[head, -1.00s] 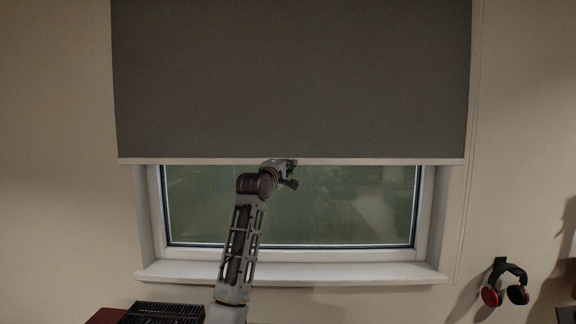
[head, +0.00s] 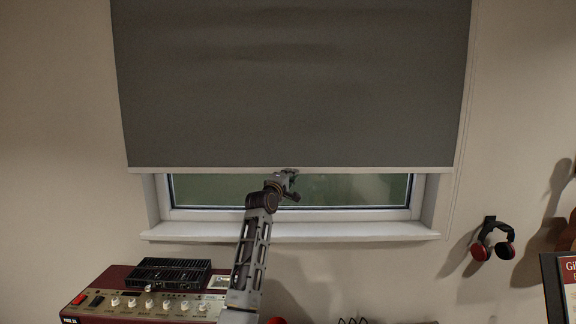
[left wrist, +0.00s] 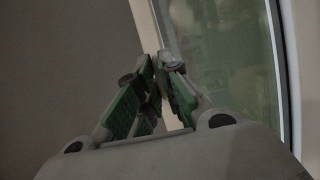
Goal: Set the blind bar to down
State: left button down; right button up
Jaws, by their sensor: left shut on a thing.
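The grey roller blind (head: 290,85) covers the upper part of the window in the head view. Its pale bottom bar (head: 200,170) hangs a little above the sill, leaving a strip of glass uncovered. My left gripper (head: 290,178) is at the middle of the bar, shut on it. In the left wrist view, the fingers of the left gripper (left wrist: 160,75) meet at the pale bar (left wrist: 147,25), with the blind cloth (left wrist: 65,60) to the left and glass to the right. The fingertips partly hide the bar there. My right gripper is not in view.
The white window sill (head: 380,230) runs below the glass. A red amplifier (head: 135,304) with a black unit (head: 168,272) on top stands at the lower left. Red and black headphones (head: 492,240) hang on the wall at right. A framed sign (head: 568,285) stands at the right edge.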

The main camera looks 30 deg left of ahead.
pick_arm(q)
notch_tip(320, 180, down, 24)
jog(key=b, duration=0.8)
jog(key=shift+r, duration=0.1)
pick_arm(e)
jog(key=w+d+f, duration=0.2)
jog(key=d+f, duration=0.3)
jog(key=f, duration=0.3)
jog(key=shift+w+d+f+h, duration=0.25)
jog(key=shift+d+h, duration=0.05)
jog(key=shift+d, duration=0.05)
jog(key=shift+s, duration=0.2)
pick_arm(q)
jog(key=c, duration=1.6)
grip_release()
jog(key=shift+r, duration=0.1)
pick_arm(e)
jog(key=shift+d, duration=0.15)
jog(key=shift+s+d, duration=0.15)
pick_arm(q)
jog(key=shift+s, duration=0.1)
